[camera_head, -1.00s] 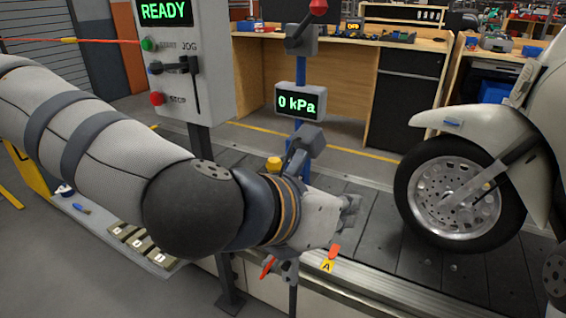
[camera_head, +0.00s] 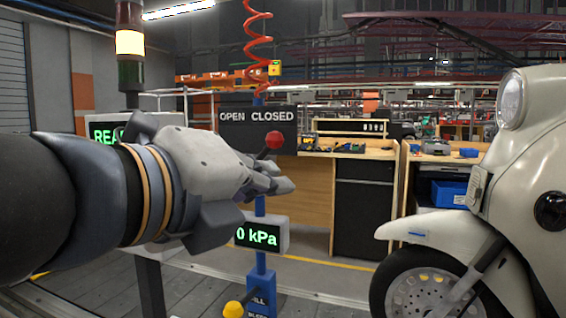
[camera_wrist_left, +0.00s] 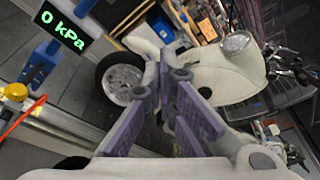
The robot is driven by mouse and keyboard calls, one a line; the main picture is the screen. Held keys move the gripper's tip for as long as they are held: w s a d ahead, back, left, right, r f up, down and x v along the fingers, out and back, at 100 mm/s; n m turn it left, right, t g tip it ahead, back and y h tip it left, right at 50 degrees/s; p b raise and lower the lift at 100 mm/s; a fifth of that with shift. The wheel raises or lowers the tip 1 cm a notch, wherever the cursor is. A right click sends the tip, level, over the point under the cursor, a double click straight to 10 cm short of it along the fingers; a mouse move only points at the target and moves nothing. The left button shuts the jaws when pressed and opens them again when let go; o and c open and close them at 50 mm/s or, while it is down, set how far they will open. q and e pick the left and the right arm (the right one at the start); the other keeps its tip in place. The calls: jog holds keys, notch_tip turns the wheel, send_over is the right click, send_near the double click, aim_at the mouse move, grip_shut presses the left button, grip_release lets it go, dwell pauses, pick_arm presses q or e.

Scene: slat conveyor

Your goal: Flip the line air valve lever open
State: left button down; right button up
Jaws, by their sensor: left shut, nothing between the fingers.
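The valve lever's red ball knob (camera_head: 274,140) shows in the head view, leaning right, under the CLOSED side of a black OPEN CLOSED sign (camera_head: 240,122). The valve body is mostly hidden behind my left gripper (camera_head: 284,184). The gripper is shut and empty, with its fingertips just below the knob in the picture; I cannot tell whether they touch the lever. Its purple-padded fingers (camera_wrist_left: 168,112) also show in the left wrist view, where the lever is not seen. The pressure display (camera_head: 262,235) below reads 0 kPa. My right gripper is not in view.
A yellow knob (camera_head: 233,309) is low on the blue post (camera_head: 261,276). A red coiled hose (camera_head: 257,45) hangs above the sign. A READY panel (camera_head: 105,133) is partly behind my left arm. A cream scooter (camera_head: 530,170) stands at right, with a workbench (camera_head: 312,195) behind.

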aim_at(263, 156)
pick_arm(q)
jog(key=w+d+r, duration=0.1)
jog(key=w, duration=0.7)
jog(key=shift+w+p, duration=0.25)
jog(key=shift+p, duration=0.05)
